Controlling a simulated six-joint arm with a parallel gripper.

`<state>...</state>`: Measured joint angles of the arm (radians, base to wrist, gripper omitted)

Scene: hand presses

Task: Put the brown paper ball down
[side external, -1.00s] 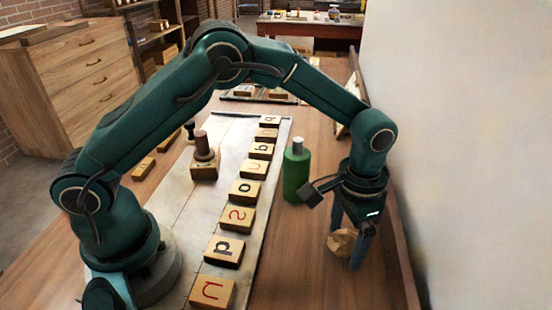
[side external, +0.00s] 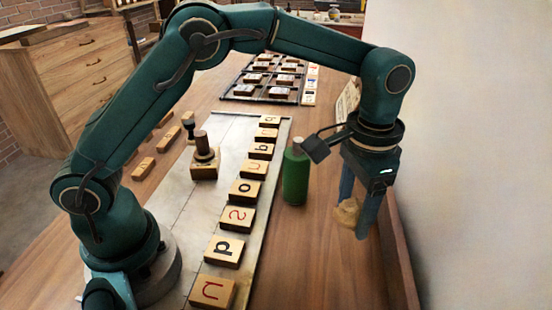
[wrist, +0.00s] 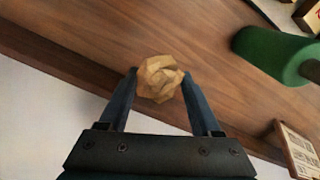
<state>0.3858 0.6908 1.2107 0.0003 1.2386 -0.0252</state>
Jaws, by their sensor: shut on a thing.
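The brown paper ball (side external: 347,213) is crumpled and light brown. My gripper (side external: 356,220) is shut on it, with one blue finger on each side, to the right of the green bottle in the side view. The ball (wrist: 160,79) shows between the fingertips of my gripper (wrist: 160,84) in the wrist view. The ball appears held above the wooden table (side external: 300,262). The finger in front hides part of the ball in the side view.
A green bottle (side external: 296,175) stands left of my gripper; it also shows in the wrist view (wrist: 275,52). A row of letter blocks (side external: 236,217) lies farther left, beside a wooden-handled stamp (side external: 204,163). A raised edge (side external: 402,262) and white wall bound the right. Table in front is clear.

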